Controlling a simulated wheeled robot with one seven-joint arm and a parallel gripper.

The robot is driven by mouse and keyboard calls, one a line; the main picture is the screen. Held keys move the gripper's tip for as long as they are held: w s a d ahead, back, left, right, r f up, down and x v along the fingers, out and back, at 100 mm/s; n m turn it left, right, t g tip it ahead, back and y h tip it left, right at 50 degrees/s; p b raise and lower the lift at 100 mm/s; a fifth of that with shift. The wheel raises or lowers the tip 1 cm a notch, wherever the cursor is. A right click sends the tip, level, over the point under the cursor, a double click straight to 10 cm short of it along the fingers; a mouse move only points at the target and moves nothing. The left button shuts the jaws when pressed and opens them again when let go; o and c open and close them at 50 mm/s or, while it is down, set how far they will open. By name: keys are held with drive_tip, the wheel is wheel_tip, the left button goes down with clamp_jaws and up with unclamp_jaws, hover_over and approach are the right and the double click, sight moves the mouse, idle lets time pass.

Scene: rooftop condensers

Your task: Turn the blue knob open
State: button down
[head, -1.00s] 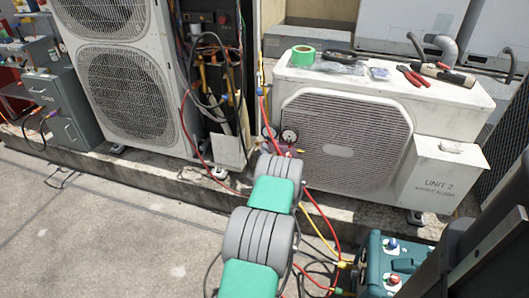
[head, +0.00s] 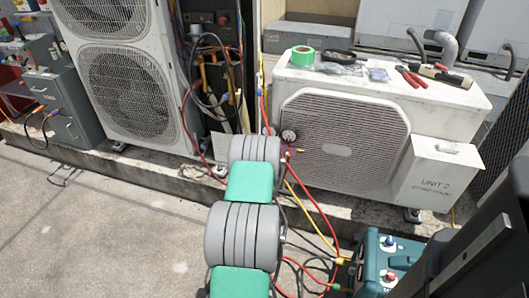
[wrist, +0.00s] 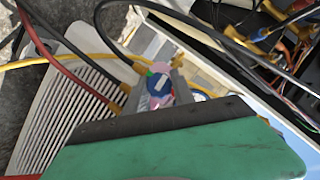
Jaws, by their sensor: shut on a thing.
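The blue knob (wrist: 158,84) shows in the wrist view between the two fingers of my gripper (wrist: 156,92), with pink and red parts around it. My gripper is shut on this knob. In the head view my grey and green arm reaches toward the gauge manifold in front of the Unit 2 condenser (head: 345,145). One round gauge (head: 289,135) shows there beside the arm. The arm hides my gripper, the held knob and most of the manifold in that view.
Red and yellow hoses (head: 315,215) run down to a teal machine (head: 372,260) with its own blue and red knobs. Black cables and a tall condenser (head: 125,90) stand at the left. Tape (head: 303,55) and pliers (head: 411,77) lie on Unit 2. Bare paving is at lower left.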

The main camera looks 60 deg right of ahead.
drive_tip(key=n+g+b, duration=0.1)
drive_tip(key=n+g, duration=0.1)
drive_tip(key=n, duration=0.1)
drive_tip(key=shift+w+f, duration=0.1)
drive_tip(key=shift+w, duration=0.05)
drive_tip(key=n+g+b, duration=0.1)
drive_tip(key=n+b, duration=0.1)
drive_tip(key=shift+f+n+g, duration=0.1)
drive_tip(key=shift+n+g, duration=0.2)
drive_tip(key=shift+g, duration=0.1)
drive_tip(key=shift+n+g+b, duration=1)
drive_tip(key=shift+n+b, duration=0.2)
drive_tip(key=shift+b, duration=0.05)
drive_tip(key=shift+n+g+h+b, duration=0.5)
drive_tip(key=shift+n+g+b, duration=0.35)
drive_tip(key=shift+n, duration=0.45)
drive_tip(key=c, duration=1.1)
unclamp_jaws()
drive_tip(key=shift+o, duration=0.2)
